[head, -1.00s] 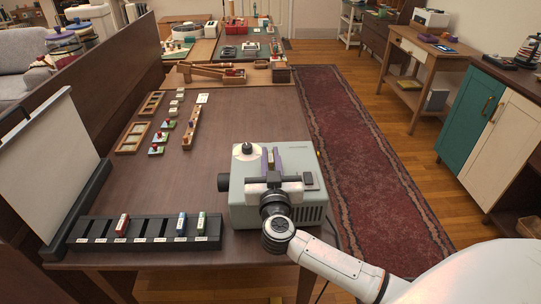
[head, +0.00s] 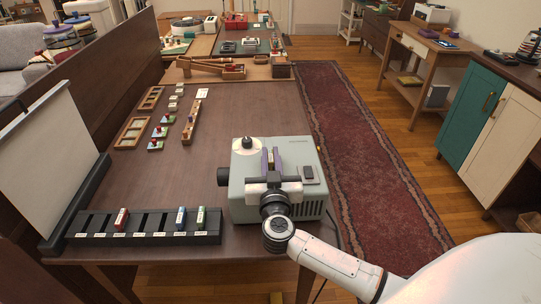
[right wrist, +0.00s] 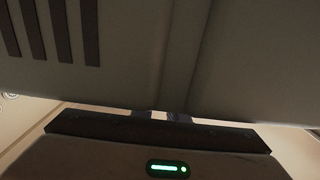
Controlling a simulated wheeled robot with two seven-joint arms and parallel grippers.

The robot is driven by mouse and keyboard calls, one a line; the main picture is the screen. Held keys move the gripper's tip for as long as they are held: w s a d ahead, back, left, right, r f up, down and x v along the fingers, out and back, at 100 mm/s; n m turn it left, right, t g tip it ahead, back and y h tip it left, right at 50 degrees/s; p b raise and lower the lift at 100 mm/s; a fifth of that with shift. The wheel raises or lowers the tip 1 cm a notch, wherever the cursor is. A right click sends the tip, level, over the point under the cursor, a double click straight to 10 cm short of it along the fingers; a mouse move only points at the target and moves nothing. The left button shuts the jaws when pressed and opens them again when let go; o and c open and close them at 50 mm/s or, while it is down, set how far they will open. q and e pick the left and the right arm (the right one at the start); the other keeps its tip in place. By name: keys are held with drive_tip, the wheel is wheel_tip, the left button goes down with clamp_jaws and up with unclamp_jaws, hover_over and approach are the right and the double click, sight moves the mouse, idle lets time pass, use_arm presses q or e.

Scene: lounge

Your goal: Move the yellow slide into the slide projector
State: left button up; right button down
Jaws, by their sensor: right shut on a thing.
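The slide projector (head: 306,203) is a grey-green box at the right front of the table, with a dark lens on its left side. My right gripper (head: 270,161) is over the top of the projector, its purple-blue fingers pointing away from me. It is shut on a small yellowish piece between the fingers, the yellow slide (head: 270,158), mostly hidden by them. I cannot tell how deep the slide sits in the projector. In the right wrist view the projector's vented wall (right wrist: 130,60) fills the picture and hides the fingertips. My left gripper is not in view.
A black slide rack (head: 150,239) at the front left holds a red slide (head: 121,219), a blue slide (head: 181,216) and a green slide (head: 201,216). A white screen (head: 50,150) stands at the left. Wooden frames and small pieces lie farther back; the table's middle is clear.

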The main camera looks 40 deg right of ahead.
drive_tip(key=shift+f, duration=0.65)
